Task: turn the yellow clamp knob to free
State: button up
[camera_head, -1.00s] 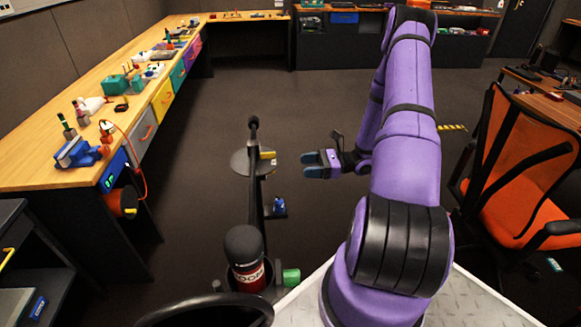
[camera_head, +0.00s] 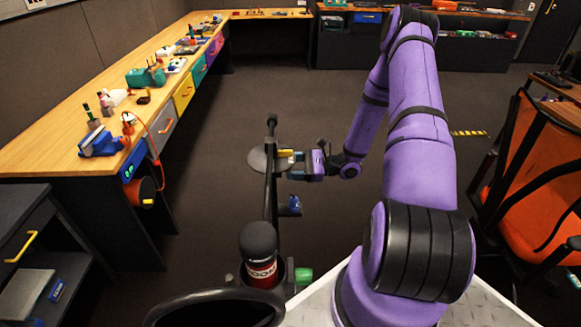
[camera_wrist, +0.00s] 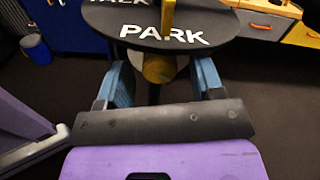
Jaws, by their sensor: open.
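A yellow knob-like part (camera_wrist: 158,68) shows between my fingers in the wrist view, under a dark round disc (camera_wrist: 110,22) lettered "PARK". I cannot tell for sure that it is the clamp knob. My gripper (camera_head: 287,161) is open at the disc's right side. Its blue fingers (camera_wrist: 163,78) lie on both sides of the yellow part, seemingly not closed on it. No "free" mark is readable.
The black post (camera_head: 271,180) rises just left of my gripper. A red canister (camera_head: 262,273) stands nearer. A long workbench (camera_head: 110,98) runs along the left, an orange chair (camera_head: 530,180) stands right. Floor behind is clear.

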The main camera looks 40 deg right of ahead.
jog(key=shift+w+a, duration=0.3)
jog(key=shift+a, duration=0.1)
jog(key=c, duration=0.9)
jog(key=shift+m, duration=3)
jog(key=o, duration=0.9)
